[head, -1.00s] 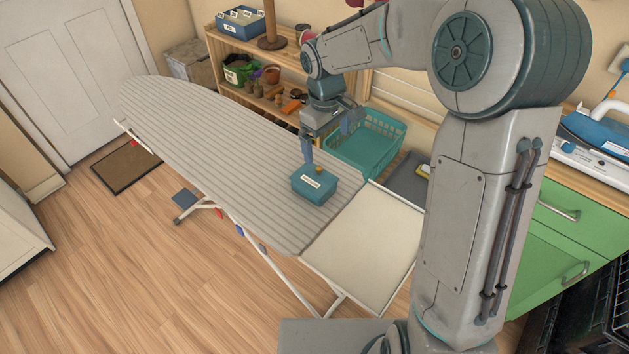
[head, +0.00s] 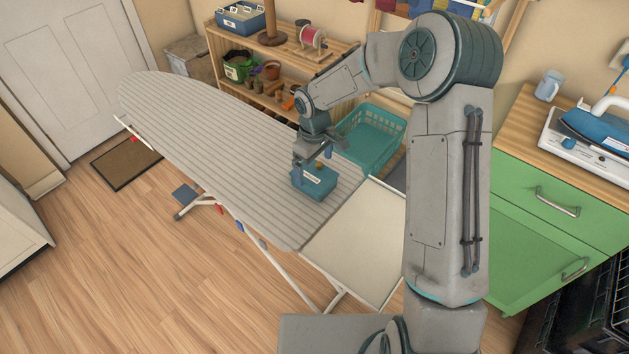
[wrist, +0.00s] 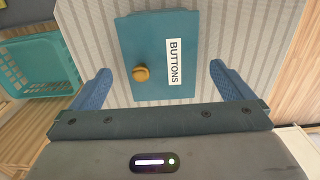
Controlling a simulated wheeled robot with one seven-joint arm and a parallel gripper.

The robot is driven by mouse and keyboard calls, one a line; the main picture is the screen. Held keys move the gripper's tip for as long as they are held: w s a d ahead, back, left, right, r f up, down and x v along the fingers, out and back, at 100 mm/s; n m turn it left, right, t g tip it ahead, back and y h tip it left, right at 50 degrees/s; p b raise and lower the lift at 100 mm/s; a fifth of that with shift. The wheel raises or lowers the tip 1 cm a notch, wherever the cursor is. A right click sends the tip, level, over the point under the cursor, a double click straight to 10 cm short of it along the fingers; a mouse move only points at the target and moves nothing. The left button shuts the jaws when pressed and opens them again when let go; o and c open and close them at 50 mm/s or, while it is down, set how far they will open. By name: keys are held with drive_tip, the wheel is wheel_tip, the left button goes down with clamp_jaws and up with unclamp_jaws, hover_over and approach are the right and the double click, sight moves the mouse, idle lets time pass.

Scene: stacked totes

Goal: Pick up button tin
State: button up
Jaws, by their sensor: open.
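The button tin (head: 316,184) is a teal box with a lid, standing on the striped ironing board (head: 220,150). In the wrist view the tin (wrist: 160,85) shows a white label reading BUTTONS and a round yellow-brown knob (wrist: 141,73). My gripper (head: 313,162) is at the tin, just above or around its top. In the wrist view my gripper (wrist: 160,88) is open, with one blue finger on each side of the tin and a gap at both sides. How low the fingertips reach beside the tin is hard to tell.
A teal plastic basket (head: 370,138) stands close behind the board, also seen in the wrist view (wrist: 38,65). A pale panel (head: 355,240) adjoins the board's near end. A wooden shelf (head: 285,65) with pots stands behind. Most of the board to the left is clear.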

sight(314, 173)
drive_tip(key=shift+f+p, duration=0.5)
drive_tip(key=shift+f, duration=1.9)
drive_tip(key=c, duration=1.1)
drive_tip(key=shift+c, duration=0.2)
drive_tip(key=shift+r, duration=0.1)
